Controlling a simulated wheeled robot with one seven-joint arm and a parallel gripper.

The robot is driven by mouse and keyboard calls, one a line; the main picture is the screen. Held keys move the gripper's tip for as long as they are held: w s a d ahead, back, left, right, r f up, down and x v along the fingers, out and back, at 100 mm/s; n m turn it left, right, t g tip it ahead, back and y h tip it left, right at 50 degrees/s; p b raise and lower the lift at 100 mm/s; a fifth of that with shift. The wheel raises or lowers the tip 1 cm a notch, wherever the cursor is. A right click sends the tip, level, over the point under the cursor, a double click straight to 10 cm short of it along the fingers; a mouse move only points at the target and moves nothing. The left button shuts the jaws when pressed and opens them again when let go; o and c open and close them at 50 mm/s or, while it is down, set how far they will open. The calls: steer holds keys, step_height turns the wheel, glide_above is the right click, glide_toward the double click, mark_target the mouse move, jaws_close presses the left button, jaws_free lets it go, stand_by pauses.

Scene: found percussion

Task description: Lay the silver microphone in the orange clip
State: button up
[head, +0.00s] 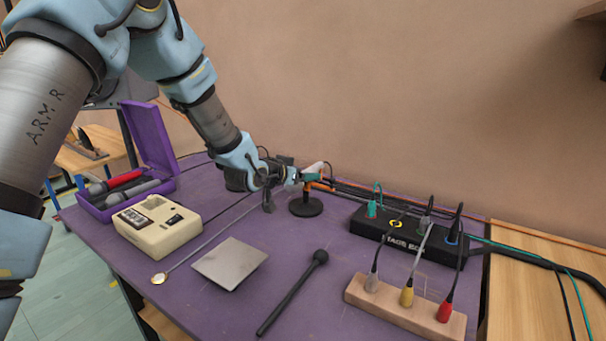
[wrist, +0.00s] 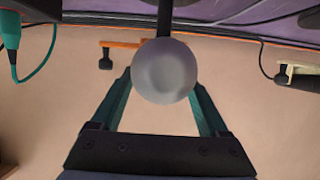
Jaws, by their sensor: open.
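My gripper (head: 306,178) reaches over the black-based stand (head: 305,208) near the back of the table. In the wrist view its two teal fingers (wrist: 165,100) are apart. A round silver-grey ball end, which looks like the silver microphone's head (wrist: 165,72), shows between them, and I see no finger closed on it. A pale piece, likely the microphone's body (head: 314,168), shows beyond the fingers in the head view. An orange part, likely the clip (head: 320,186), shows just below it. The microphone's seating in the clip is hidden.
A purple case (head: 158,140) with red and grey microphones stands left, beside a cream box (head: 157,226). A grey plate (head: 230,263) and a black mallet (head: 292,293) lie in front. A black stage box (head: 410,240) and a wooden block with plugs (head: 400,310) stand right.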

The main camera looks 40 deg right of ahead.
steer(key=b+v, duration=0.2)
steer(key=v, duration=0.8)
steer(key=w+a+n+t+y, duration=0.1)
steer(key=w+a+n+y, duration=0.1)
steer(key=a, duration=0.6)
steer(key=w+a+f+n+t+y, duration=0.1)
steer(key=w+a+n+y, duration=0.1)
steer(key=w+a, duration=0.3)
steer(key=w+a+f+n+y+p, duration=0.1)
steer(key=w+a+n+y, duration=0.1)
steer(key=a, duration=0.9)
steer(key=shift+w+a+f+t+y, duration=0.1)
steer(key=shift+w+a+t+y, duration=0.1)
steer(key=shift+w+y, duration=0.25)
steer(key=shift+w+a+f+t+y, duration=0.1)
steer(key=shift+w+a+t+y, duration=0.1)
steer(key=shift+w+y, duration=0.25)
steer(key=s+a+n+g+y, duration=0.2)
steer(key=s+a+n, duration=0.2)
steer(key=a, duration=0.8)
steer(key=s+a+n+g+y+p, duration=0.1)
steer(key=s+a, duration=0.5)
steer(key=a, duration=0.7)
steer(key=n+g+y, duration=0.1)
steer(key=n+y, duration=0.1)
steer(key=n, duration=0.1)
steer(key=shift+s+g, duration=0.3)
steer(key=shift+s, duration=0.1)
steer(key=shift+c, duration=0.2)
